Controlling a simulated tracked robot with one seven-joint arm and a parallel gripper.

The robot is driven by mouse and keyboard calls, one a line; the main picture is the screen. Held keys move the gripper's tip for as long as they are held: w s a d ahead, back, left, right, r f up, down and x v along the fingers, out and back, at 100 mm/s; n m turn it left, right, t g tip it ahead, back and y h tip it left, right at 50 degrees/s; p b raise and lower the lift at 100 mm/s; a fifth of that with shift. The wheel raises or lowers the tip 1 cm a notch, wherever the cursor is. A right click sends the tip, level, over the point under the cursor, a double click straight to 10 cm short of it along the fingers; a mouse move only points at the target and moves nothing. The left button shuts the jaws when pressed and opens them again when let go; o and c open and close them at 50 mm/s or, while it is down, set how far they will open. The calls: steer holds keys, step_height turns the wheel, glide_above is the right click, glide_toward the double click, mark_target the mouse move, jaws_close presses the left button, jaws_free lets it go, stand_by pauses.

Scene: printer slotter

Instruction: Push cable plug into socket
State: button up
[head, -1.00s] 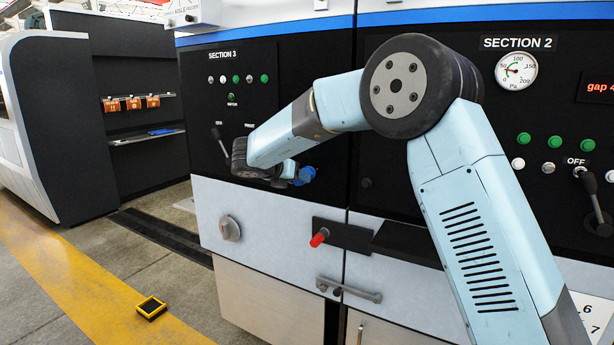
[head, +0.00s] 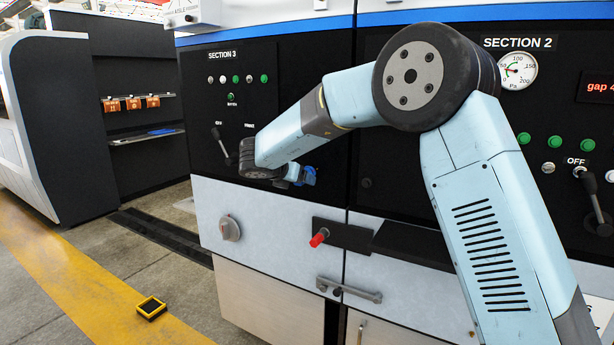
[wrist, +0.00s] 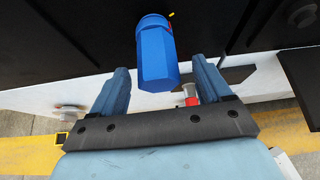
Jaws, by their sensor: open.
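The blue plug (wrist: 156,55) sits at the black panel in the wrist view, with its near end pointing toward my gripper. It also shows as a small blue shape in the head view (head: 309,176), partly hidden by my wrist. My gripper (wrist: 160,75) is open, with one blue finger on each side of the plug's near end. Gaps show between the plug and both fingers, so I see no grip on it. A socket cannot be made out, and I cannot tell how deep the plug sits in the panel.
A red knob (head: 319,238) juts out below the plug and shows near my right finger in the wrist view (wrist: 190,95). A grey rotary knob (head: 229,228), a door handle (head: 348,290) and a black lever (head: 221,145) are nearby. A yellow-edged box (head: 151,308) lies on the floor.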

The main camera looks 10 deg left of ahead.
steer(key=v, duration=1.3)
steer(key=w+d+r+n+t+y, duration=0.2)
steer(key=d+r+n+y, duration=0.15)
steer(key=r+n, duration=0.2)
steer(key=w+d+r+n+t+y, duration=0.25)
steer(key=d+r+n, duration=0.2)
steer(key=r, duration=0.25)
steer(key=s+d+r+n+y, duration=0.3)
steer(key=s+d+r+n, duration=0.15)
steer(key=d+n, duration=0.5)
steer(key=s+d+f+n+g+h, duration=0.1)
steer(key=s+d+f+n+g, duration=0.2)
steer(key=s+d+f+n, duration=0.3)
steer(key=s+d+f+n+g+h, duration=0.2)
steer(key=s+d+f+n, duration=0.5)
steer(key=s+d, duration=0.6)
steer(key=s+d+f+n+g+h, duration=0.1)
steer(key=s+d+f+n+g, duration=0.4)
steer(key=s+d, duration=0.5)
steer(key=shift+s+d+f+n+h, duration=0.15)
steer(key=shift+s+f+n+h, duration=0.25)
steer(key=shift+s+f+n, duration=0.5)
steer(key=shift+r, duration=0.1)
